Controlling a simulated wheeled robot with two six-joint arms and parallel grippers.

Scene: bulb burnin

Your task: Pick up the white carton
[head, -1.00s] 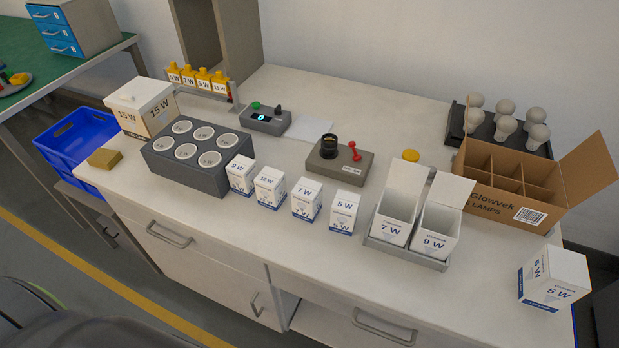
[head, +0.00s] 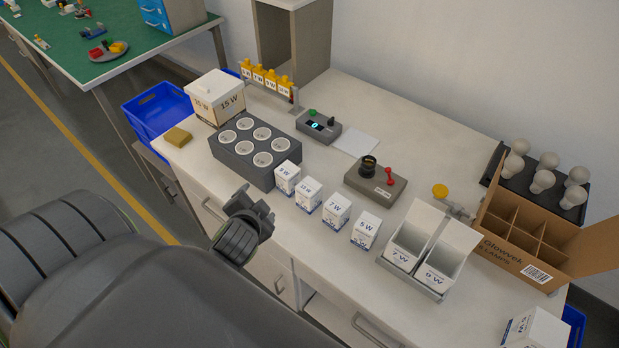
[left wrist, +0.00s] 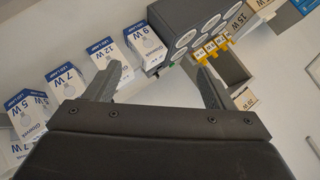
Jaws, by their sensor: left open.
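Several white cartons stand on the bench. A row along the front edge has a 9 W carton (head: 287,178), a 12 W carton (head: 308,195), a 7 W carton (head: 336,212) and a 5 W carton (head: 365,230). A larger 15 W carton (head: 216,99) stands at the back left. Another white carton (head: 536,330) is cut off at the bottom right. My left gripper (head: 255,208) is open and empty, in front of the row's left end. In the left wrist view its fingers (left wrist: 162,82) are spread, with the 9 W carton (left wrist: 146,42) beyond them. My right gripper is not in view.
A grey block with round sockets (head: 235,160) sits left of the row. Behind are a grey device with a red lever (head: 375,182) and a small display unit (head: 318,127). Open cartons stand in a tray (head: 410,282); a brown divided box (head: 545,215) is at right.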

